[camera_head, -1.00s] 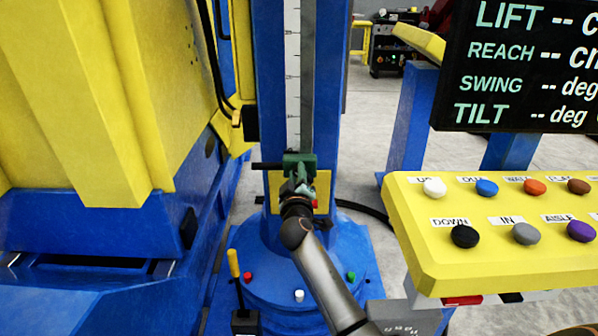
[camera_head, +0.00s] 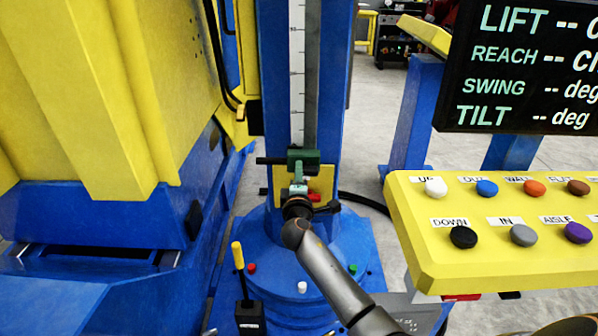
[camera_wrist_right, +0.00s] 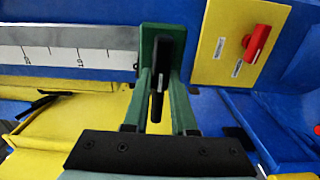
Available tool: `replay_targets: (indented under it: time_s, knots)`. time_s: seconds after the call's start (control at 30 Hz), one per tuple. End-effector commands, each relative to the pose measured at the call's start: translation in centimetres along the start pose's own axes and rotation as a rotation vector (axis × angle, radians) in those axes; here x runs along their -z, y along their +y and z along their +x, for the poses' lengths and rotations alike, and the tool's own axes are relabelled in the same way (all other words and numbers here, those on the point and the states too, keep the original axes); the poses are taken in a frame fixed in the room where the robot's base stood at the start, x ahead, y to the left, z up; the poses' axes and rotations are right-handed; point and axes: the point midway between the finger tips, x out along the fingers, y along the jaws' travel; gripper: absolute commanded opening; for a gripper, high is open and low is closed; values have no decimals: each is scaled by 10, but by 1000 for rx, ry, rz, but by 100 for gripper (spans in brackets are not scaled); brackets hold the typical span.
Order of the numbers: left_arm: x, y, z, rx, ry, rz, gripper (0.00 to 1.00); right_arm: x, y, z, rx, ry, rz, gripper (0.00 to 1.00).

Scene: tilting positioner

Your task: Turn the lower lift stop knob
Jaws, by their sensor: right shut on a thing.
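The lower lift stop is a dark green block (camera_head: 303,157) on the blue column, at the low end of the white scale. A black bar sticks out to its left in the head view. In the right wrist view the green block (camera_wrist_right: 147,45) carries a long black knob (camera_wrist_right: 158,80). My right gripper (camera_head: 298,188) reaches the block from below and in front. In the right wrist view its two fingers (camera_wrist_right: 161,82) are on either side of the knob and shut on it. The gripper partly hides the stop in the head view. My left gripper is not in view.
A yellow plate with a red switch (camera_wrist_right: 257,42) is close to the stop. A yellow button panel (camera_head: 410,230) stands at the right, below a black display (camera_head: 520,70). A large yellow and blue structure (camera_head: 100,100) fills the left. A yellow-tipped lever (camera_head: 238,256) stands near the column base.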

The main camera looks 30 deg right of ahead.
Motion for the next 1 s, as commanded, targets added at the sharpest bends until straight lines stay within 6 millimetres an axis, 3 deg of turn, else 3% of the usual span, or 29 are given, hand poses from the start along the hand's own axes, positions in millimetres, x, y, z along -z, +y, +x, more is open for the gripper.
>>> replay_targets:
  time_s: [0.57,0.6,0.83,1.0]
  knots:
    - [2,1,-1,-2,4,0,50,0,2,1,-5,1,-34,0]
    - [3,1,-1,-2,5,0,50,0,2,1,-5,1,-34,28]
    - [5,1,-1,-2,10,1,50,0,1,0,-3,1,-32,54]
    - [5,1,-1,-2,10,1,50,0,0,0,-1,0,-31,55]
